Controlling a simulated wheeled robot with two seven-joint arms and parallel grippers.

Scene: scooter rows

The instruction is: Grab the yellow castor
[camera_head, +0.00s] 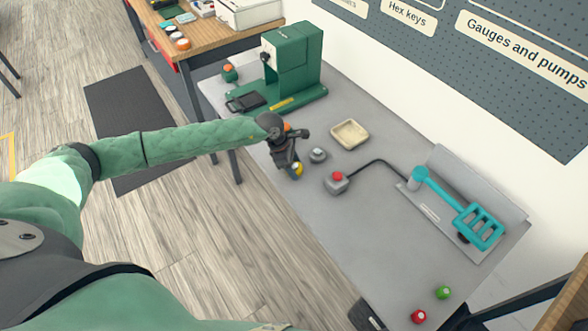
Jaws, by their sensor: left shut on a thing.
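The yellow castor (298,169) is at the front edge of the grey workbench (385,232), at the tips of my left gripper (294,168). My left gripper is shut on it, and the fingers hide part of it. I cannot tell whether the castor still touches the bench. My right gripper does not show.
A grey castor (318,155) stands just right of my left gripper, with a cream tray (350,134) behind it. A red-button box (337,182) is cabled to a teal-handled fixture (478,227). A green machine (290,65) stands at the back left. Red (418,316) and green (443,292) castors are at front right.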

